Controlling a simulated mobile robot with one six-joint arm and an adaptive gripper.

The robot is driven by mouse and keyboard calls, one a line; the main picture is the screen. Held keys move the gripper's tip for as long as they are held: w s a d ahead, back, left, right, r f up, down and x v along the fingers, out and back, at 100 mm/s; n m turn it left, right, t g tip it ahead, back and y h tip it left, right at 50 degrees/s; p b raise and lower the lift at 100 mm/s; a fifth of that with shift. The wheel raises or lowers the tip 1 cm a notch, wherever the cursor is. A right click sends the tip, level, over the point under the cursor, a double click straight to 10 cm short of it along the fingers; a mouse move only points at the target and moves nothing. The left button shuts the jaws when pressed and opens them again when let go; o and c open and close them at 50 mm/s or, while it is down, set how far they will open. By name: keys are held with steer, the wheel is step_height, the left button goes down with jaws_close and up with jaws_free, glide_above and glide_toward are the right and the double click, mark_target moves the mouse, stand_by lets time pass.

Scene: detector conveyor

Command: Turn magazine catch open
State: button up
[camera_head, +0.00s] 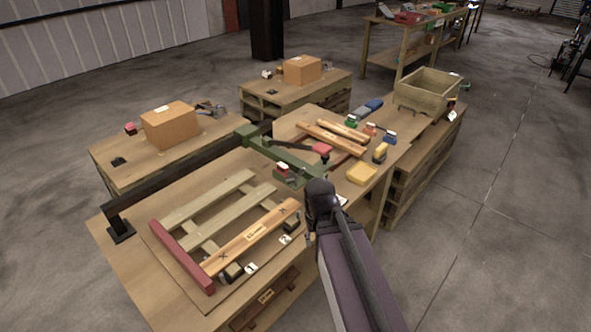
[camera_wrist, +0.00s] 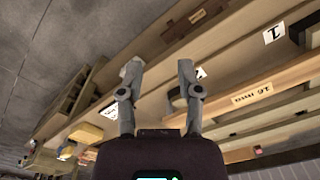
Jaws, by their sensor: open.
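In the head view, a wooden frame with pale slats and a labelled plank (camera_head: 252,238) lies on the near table. Two small dark-and-wood blocks, the near one (camera_head: 233,271) and the far one (camera_head: 291,224), sit along its right side beside white tags. I cannot tell which part is the magazine catch. In the wrist view, my gripper (camera_wrist: 158,68) is open and empty, its two grey fingers apart above the table edge. A dark block (camera_wrist: 179,101) shows partly behind the right finger, near a white tag (camera_wrist: 201,73). Another tag (camera_wrist: 273,33), marked 1, lies farther right.
A green rail (camera_head: 285,154) with red blocks crosses the table behind the frame. A yellow tray (camera_head: 362,174) and loose planks (camera_head: 331,139) lie beyond. A wooden bin (camera_head: 428,92) stands farther back. Cardboard boxes (camera_head: 170,125) sit on side tables. Open floor lies right.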

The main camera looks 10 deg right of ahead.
steer(key=shift+a, duration=0.25)
steer(key=shift+r, duration=0.1)
step_height(320, 180, up, 15)
steer(key=m+p, duration=1.5)
steer(key=m, duration=0.1)
glide_above(292, 172)
steer(key=shift+w+d, duration=0.15)
steer(key=shift+w, duration=0.1)
step_height(292, 172, down, 14)
steer(key=b, duration=1.3)
steer(key=shift+r+b, duration=0.1)
steer(key=shift+b, duration=0.2)
